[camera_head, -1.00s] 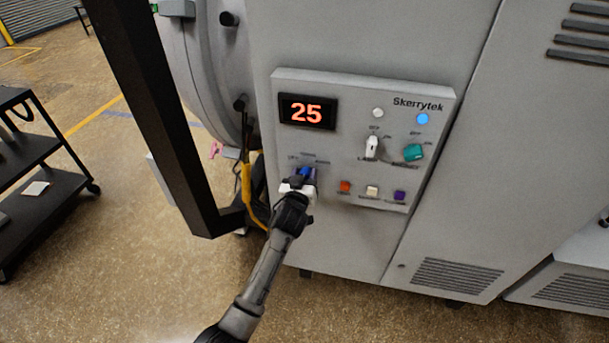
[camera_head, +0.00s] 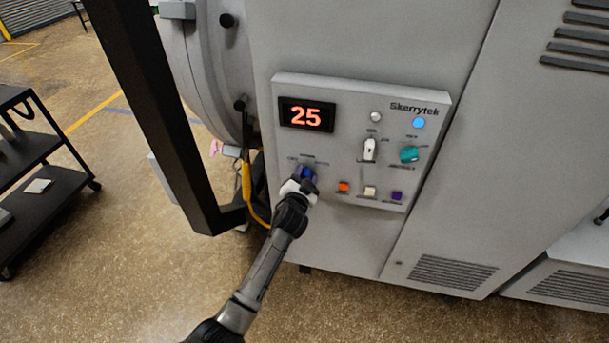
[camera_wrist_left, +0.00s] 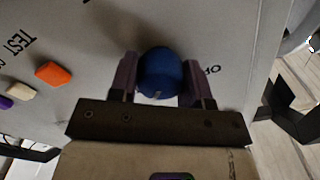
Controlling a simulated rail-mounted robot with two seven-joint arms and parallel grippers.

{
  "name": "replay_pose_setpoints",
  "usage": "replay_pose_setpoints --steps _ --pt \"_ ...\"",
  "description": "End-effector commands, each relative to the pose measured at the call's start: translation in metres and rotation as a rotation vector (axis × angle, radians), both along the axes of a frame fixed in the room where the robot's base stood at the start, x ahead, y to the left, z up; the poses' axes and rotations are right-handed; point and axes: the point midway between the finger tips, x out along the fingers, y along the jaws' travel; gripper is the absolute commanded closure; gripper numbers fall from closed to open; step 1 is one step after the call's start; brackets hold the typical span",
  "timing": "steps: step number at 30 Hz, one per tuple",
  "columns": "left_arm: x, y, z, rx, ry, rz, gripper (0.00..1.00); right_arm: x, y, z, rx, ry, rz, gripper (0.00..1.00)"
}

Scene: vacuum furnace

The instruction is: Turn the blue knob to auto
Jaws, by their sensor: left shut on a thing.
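The blue knob (camera_head: 307,174) sits at the lower left of the control panel, below the red "25" display. My left gripper (camera_head: 302,182) is at it, and the gripper hides part of the knob and its labels. In the left wrist view the round blue knob (camera_wrist_left: 159,73) sits between the two fingers of my left gripper (camera_wrist_left: 160,82), which is shut on it. A label beginning "OF" is beside the knob there; I cannot read an auto mark. My right gripper is not in view.
The panel (camera_head: 352,90) also carries a white switch (camera_head: 370,149), a teal knob (camera_head: 409,154), and orange (camera_head: 343,187), cream (camera_head: 370,192) and purple (camera_head: 396,196) buttons. A black post (camera_head: 150,110) stands left of the arm. A black cart (camera_head: 55,190) stands at the far left.

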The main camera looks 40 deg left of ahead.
Motion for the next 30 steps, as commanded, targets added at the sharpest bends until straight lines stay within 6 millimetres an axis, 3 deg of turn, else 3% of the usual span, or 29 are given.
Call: replay_pose_setpoints --steps 23,24,30 --pt "0.0000 -0.0003 -0.0005 0.081 0.039 0.000 0.80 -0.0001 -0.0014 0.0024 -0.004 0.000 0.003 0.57" --pt "0.0000 -0.0002 -0.0006 0.081 0.039 0.000 0.53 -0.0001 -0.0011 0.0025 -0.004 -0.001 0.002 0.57" --pt "0.0000 -0.0001 -0.0004 0.080 0.038 0.000 0.34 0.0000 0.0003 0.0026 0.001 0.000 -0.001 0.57"
